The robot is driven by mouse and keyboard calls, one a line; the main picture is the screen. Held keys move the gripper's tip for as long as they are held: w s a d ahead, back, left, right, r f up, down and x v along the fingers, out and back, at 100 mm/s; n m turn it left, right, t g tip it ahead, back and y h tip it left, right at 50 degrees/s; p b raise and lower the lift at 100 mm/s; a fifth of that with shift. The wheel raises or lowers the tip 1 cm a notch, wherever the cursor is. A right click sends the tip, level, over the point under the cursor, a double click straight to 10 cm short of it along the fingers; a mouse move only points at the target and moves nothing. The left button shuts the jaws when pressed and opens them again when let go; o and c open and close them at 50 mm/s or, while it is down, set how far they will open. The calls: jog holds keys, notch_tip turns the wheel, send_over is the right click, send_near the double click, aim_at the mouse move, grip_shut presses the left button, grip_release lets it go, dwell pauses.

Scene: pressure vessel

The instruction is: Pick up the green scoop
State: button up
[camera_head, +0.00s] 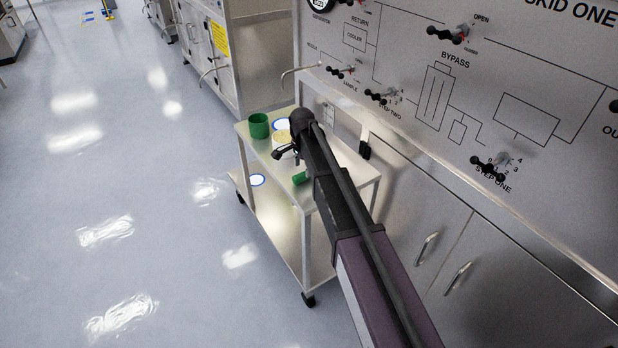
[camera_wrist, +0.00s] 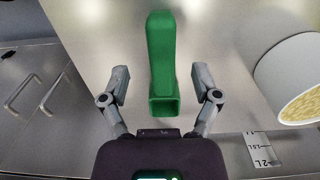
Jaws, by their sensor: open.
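The green scoop (camera_wrist: 161,55) lies on the metal cart top in the wrist view, its long part pointing away and its hollow square end nearest my gripper. In the head view a small part of the scoop (camera_head: 300,177) shows beside my arm; the rest is hidden. My gripper (camera_wrist: 162,80) is open and empty, with one finger on each side of the scoop's near end. A gap shows between each finger and the scoop. In the head view my gripper (camera_head: 289,153) is over the cart, partly covered by my arm.
The steel cart (camera_head: 247,138) also holds a green cup (camera_head: 259,126) and a white container of yellowish grains (camera_head: 281,139), also at right in the wrist view (camera_wrist: 296,80). The skid panel (camera_head: 540,110) with valve handles stands close on the right. Open floor (camera_head: 150,220) lies left.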

aim_at(302, 174)
jog(key=shift+a+f+b, duration=0.1)
jog(key=shift+f+b, duration=1.4)
jog(key=shift+f, duration=0.3)
grip_shut()
